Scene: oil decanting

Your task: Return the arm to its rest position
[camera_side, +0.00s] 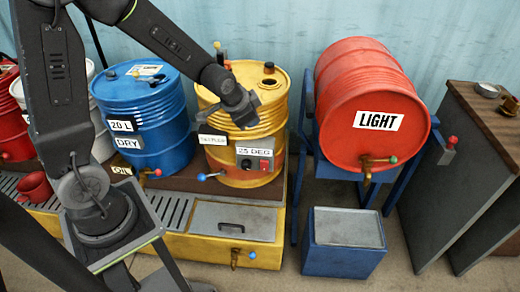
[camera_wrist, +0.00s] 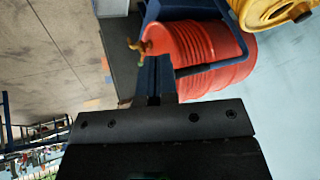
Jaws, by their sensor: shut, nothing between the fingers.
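My gripper (camera_side: 243,112) is at the end of my dark arm, in front of the yellow drum (camera_side: 272,92) in the side view. Its fingers look closed and hold nothing. In the wrist view the dark gripper body (camera_wrist: 160,128) fills the lower middle, with its short finger tips at its upper edge. Beyond it the red drum (camera_wrist: 195,48) lies on its blue stand. Part of the yellow drum (camera_wrist: 272,10) shows at the top right of the wrist view. My arm hides part of the drums at the left of the side view.
The red drum labelled LIGHT (camera_side: 370,85) lies on a blue stand above a blue bin (camera_side: 342,262). A blue drum (camera_side: 140,95) stands left of the yellow one on a yellow-edged drain platform (camera_side: 205,250). A red mug (camera_side: 35,186) stands at left. A grey cabinet (camera_side: 450,180) stands at right.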

